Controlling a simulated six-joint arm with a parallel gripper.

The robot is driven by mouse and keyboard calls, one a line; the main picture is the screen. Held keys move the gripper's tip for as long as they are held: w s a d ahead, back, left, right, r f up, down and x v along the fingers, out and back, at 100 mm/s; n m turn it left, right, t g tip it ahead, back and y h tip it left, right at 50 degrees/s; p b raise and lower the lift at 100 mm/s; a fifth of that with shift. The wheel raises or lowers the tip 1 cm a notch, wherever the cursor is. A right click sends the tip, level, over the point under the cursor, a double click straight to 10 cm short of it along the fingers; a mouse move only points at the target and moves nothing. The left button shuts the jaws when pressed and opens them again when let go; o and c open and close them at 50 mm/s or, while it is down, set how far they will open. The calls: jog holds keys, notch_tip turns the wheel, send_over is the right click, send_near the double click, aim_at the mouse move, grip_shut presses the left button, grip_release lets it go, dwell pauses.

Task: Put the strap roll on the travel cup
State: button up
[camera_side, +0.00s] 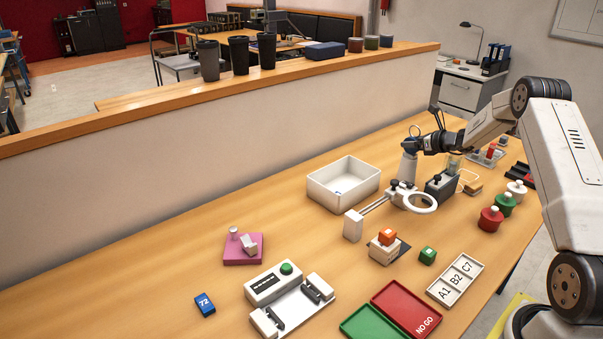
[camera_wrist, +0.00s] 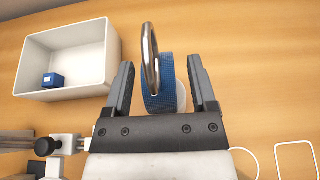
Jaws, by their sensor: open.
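A blue ribbed roll (camera_wrist: 166,90), which looks like the strap roll, shows in the wrist view with a metal ring at its left and a pale part at its right. My gripper (camera_wrist: 162,82) is open, with a finger on either side of the roll and gaps visible on both sides. Dark lidded cups that look like travel cups, such as the middle one (camera_side: 239,55), stand on the ledge far behind.
The white bin (camera_side: 322,195) holds a small blue block (camera_wrist: 53,80). A ring on an arm (camera_side: 419,203) and a dark grey box (camera_side: 434,190) are close to my gripper. Red and green knobbed weights (camera_side: 490,220) stand at right. The table's left part is clear.

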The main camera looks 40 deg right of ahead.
jog(key=shift+r, duration=0.15)
jog(key=v, duration=1.2)
jog(key=shift+a, duration=0.1)
dwell(0.4)
jog(key=s+a+f+n+g+y, duration=0.1)
jog(key=a+n+g, duration=0.2)
jog(key=a+n, duration=0.4)
jog(key=s+a+f+n+g+y, duration=0.1)
jog(key=a+n+g, duration=0.3)
jog(key=a+n, duration=0.4)
jog(key=s+a+f+n+g, duration=0.1)
jog(key=s+a+n+g, duration=0.2)
jog(key=a, duration=1.5)
jog(key=shift+s+a+f+n+y, duration=0.1)
jog(key=shift+n+y, duration=0.05)
jog(key=shift+n, duration=0.6)
jog(key=shift+s+d+f+n+y, duration=0.1)
jog(key=shift+n, duration=0.6)
jog(key=shift+s+a+n+y, duration=0.1)
jog(key=shift+n+y, duration=0.05)
jog(key=shift+n, duration=0.6)
jog(key=s+a+n+g+h, duration=0.1)
jog(key=s+a+n+h, duration=0.1)
jog(key=s+a+n, duration=0.6)
jog(key=shift+n+h, duration=0.4)
jog(key=shift+n, duration=2.4)
